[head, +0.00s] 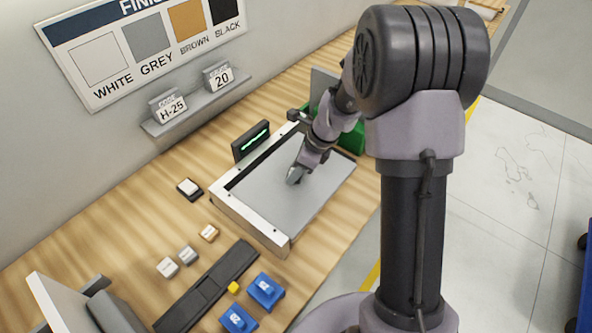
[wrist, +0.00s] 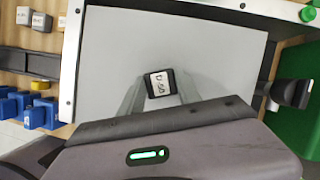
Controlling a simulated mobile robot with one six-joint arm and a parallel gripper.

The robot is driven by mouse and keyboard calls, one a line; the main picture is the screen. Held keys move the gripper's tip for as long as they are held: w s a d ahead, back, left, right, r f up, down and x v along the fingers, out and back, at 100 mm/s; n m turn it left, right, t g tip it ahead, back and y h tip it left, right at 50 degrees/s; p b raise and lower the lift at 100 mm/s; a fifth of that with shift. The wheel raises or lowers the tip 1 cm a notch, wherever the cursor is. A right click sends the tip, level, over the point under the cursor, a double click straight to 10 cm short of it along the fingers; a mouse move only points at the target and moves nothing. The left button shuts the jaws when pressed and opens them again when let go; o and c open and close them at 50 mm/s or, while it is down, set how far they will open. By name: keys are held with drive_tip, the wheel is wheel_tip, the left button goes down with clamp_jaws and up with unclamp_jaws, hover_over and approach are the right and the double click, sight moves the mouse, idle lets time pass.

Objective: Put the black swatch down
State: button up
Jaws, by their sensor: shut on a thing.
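My gripper (head: 294,177) is low over the grey bed of a white-framed tray (head: 241,214). In the wrist view my gripper (wrist: 161,92) is shut on the black swatch (wrist: 173,74), a small black block with a white label on top. The tray's grey bed (wrist: 220,45) lies beneath and around it. I cannot tell whether the swatch touches the bed. In the head view the swatch is hidden by the gripper.
Blue blocks (head: 266,291) stand in front. A panel with a green light (head: 251,142) stands behind the tray; a green bin (head: 352,138) is at its right.

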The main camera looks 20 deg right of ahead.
drive_tip(key=shift+s+f, duration=0.1)
drive_tip(key=shift+f, duration=0.05)
drive_tip(key=o, duration=1.3)
